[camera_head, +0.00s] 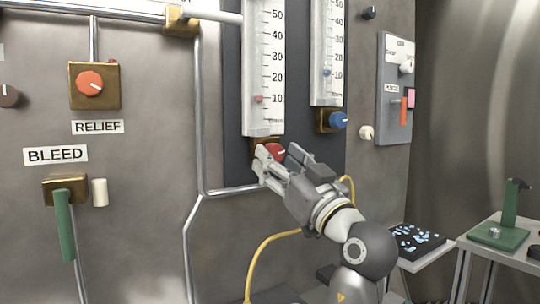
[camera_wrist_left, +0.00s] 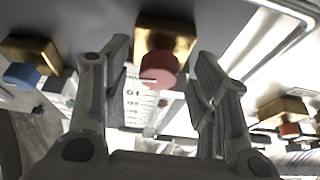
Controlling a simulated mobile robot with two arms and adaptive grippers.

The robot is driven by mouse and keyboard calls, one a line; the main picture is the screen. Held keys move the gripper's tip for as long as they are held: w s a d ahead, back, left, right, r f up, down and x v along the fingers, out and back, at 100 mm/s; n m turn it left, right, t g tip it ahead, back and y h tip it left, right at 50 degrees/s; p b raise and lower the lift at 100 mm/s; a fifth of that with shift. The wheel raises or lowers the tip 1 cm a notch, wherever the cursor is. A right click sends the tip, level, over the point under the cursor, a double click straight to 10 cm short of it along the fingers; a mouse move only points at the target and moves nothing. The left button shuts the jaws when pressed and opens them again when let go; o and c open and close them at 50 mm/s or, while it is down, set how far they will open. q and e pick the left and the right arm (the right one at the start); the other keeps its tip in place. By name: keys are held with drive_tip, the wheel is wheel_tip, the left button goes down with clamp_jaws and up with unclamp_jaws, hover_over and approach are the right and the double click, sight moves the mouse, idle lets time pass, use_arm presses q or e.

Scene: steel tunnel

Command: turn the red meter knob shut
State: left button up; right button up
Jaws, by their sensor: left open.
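The red meter knob (camera_head: 275,152) sits on a brass block at the foot of the larger white gauge (camera_head: 263,75). My left gripper (camera_head: 279,158) is open at the knob, with a finger on each side of it in the head view. In the left wrist view the red knob (camera_wrist_left: 158,70) and its brass block (camera_wrist_left: 170,35) show between the two spread fingers of the gripper (camera_wrist_left: 160,62). Gaps show on both sides of the knob there. The knob's lower part is partly hidden by the gripper in the head view. My right gripper is not in view.
A blue knob (camera_head: 338,120) sits under the smaller gauge (camera_head: 327,50), up and right. A relief knob (camera_head: 90,83) and a green bleed lever (camera_head: 64,225) are on the left wall. A steel pipe (camera_head: 200,120) runs left of the gauge. Tables stand lower right.

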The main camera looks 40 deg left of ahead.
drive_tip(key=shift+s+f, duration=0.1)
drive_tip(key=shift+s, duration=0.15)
